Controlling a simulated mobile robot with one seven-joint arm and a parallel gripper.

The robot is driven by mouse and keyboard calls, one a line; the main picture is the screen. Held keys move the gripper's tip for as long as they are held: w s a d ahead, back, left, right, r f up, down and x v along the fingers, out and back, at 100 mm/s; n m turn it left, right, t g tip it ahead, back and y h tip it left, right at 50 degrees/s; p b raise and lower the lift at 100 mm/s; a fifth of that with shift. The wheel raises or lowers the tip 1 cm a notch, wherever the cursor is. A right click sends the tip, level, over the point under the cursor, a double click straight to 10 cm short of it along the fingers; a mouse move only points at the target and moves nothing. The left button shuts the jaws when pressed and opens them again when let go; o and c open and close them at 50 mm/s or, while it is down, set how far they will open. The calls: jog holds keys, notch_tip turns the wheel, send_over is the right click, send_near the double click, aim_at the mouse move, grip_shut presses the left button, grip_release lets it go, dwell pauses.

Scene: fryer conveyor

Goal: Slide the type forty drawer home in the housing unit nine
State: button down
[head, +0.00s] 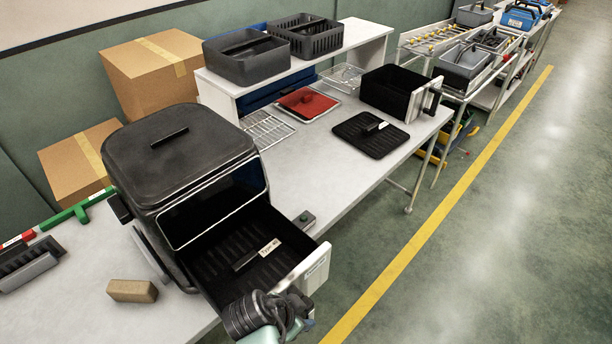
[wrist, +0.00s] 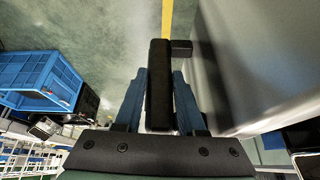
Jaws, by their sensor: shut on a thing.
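The housing (head: 170,150) is a large rounded black fryer body at the front of the table; no unit number is readable. A black drawer (head: 215,262) with a pale front panel (head: 303,270) sticks well out of its opening. A ribbed black insert with a small tag (head: 269,247), seemingly reading type 40, lies inside. My gripper (head: 292,308) is at the drawer's front, at the lower edge of the head view. In the wrist view its blue fingers are closed on the black handle bar (wrist: 160,85). The handle is mostly hidden in the head view.
A second black drawer (head: 388,92) and a black ribbed plate (head: 371,135) stand farther along the table. The floor at right is clear.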

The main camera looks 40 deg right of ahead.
jog(key=w+b, duration=0.1)
jog(key=w, duration=0.1)
jog(key=shift+w+r, duration=0.15)
jog(key=shift+w, duration=0.15)
dwell(1.0)
dwell(0.4)
jog(key=shift+w+a+b, duration=0.15)
jog(key=shift+w+b, duration=1.05)
jog(key=shift+w, duration=0.4)
jog(key=shift+w+a+b, duration=0.15)
jog(key=shift+w+b, duration=1.05)
jog(key=shift+w, duration=0.4)
jog(key=shift+w+a+b, duration=0.15)
jog(key=shift+w+b, duration=1.05)
jog(key=shift+w, duration=0.4)
jog(key=shift+w+b, duration=0.6)
jog(key=shift+w, duration=0.1)
jog(key=shift+f, duration=0.3)
